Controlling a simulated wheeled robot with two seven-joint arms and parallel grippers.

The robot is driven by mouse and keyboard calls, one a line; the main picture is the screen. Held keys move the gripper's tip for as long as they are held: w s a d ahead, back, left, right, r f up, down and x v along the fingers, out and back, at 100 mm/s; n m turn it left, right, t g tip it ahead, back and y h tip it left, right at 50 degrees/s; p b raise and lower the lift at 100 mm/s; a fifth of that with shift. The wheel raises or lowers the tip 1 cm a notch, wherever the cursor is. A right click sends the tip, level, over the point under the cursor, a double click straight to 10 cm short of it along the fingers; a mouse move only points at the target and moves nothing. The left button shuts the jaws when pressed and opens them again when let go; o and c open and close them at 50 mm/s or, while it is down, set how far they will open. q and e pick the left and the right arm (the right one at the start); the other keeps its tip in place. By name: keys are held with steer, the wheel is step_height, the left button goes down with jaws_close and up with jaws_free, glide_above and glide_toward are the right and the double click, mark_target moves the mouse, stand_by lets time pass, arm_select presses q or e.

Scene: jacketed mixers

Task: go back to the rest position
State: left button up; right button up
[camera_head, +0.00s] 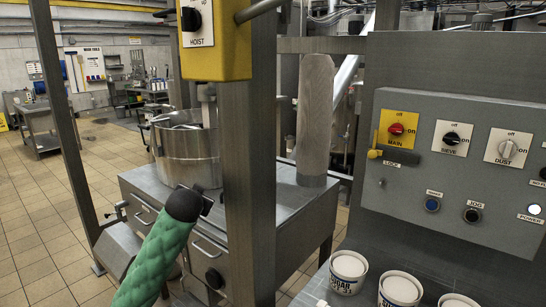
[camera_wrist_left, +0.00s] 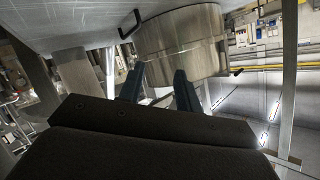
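My left arm, in a green sleeve with a black end, rises from the bottom of the head view. Its gripper (camera_head: 206,204) is mostly hidden behind the black wrist, in front of the steel mixer bowl (camera_head: 186,158) and the grey cabinet. In the left wrist view, the two dark fingers of my left gripper (camera_wrist_left: 160,84) stand apart with nothing seen between them. The steel bowl (camera_wrist_left: 182,45) lies beyond the fingertips in that view. I cannot tell the exact gap to it. My right gripper is in neither view.
A steel post (camera_head: 248,190) with a yellow hoist box (camera_head: 214,45) stands right of my left wrist. A control panel (camera_head: 460,165) fills the right side. White sugar tubs (camera_head: 348,272) stand at the lower right. Tiled floor (camera_head: 40,225) is open at the left.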

arm_select(q)
steer(key=s+d+f+n+g+h, duration=0.1)
steer(key=s+f+g, duration=0.1)
steer(key=s+f, duration=0.8)
steer(key=s+d+f+g, duration=0.2)
steer(key=s+f, duration=0.2)
steer(key=f, duration=1.2)
steer(key=s+d+f+n+g+h, duration=0.1)
steer(key=s+f+g, duration=0.2)
steer(key=s+f, duration=0.75)
steer(key=s+d+f+g, duration=0.1)
steer(key=s+f+g, duration=0.1)
steer(key=s+f, duration=0.9)
steer(key=s+d+f+g, duration=0.2)
steer(key=s+f, duration=1)
steer(key=s, duration=0.7)
steer(key=shift+f+n+g+h, duration=0.2)
steer(key=shift+n+g+h, duration=0.1)
steer(key=shift+g, duration=0.3)
stand_by(0.8)
